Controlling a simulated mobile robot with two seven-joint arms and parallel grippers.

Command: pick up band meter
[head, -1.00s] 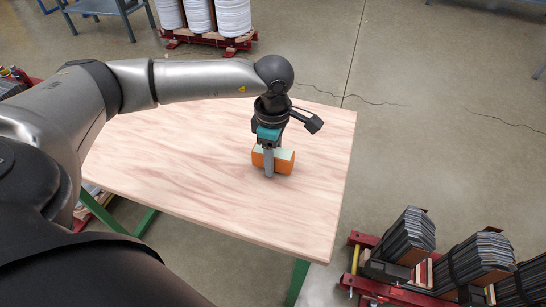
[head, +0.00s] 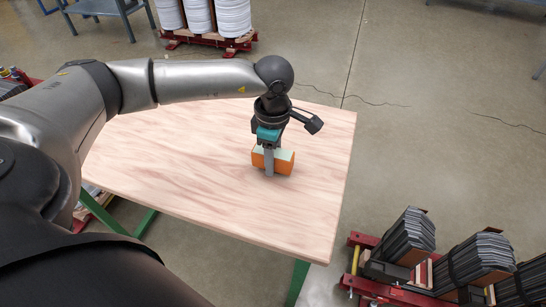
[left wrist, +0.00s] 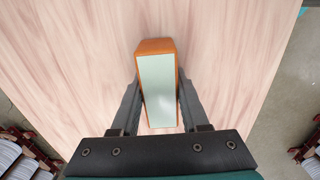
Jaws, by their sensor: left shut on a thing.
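The band meter (head: 284,163) is a small orange block with a pale green face, on the wooden table (head: 200,190) near its right side. My left gripper (head: 269,168) comes down over it from above, with one finger in front of the block. In the left wrist view the band meter (left wrist: 157,85) lies between the two fingers, pale face toward the camera. The left gripper (left wrist: 160,105) is shut on it, one finger against each long side. Whether its underside touches the table is hard to tell. My right gripper is not in view.
The rest of the tabletop is bare. Red racks with stacked dark plates (head: 480,255) stand on the floor at the lower right. A red pallet with white stacks (head: 233,18) and a blue-grey bench (head: 95,6) are at the back.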

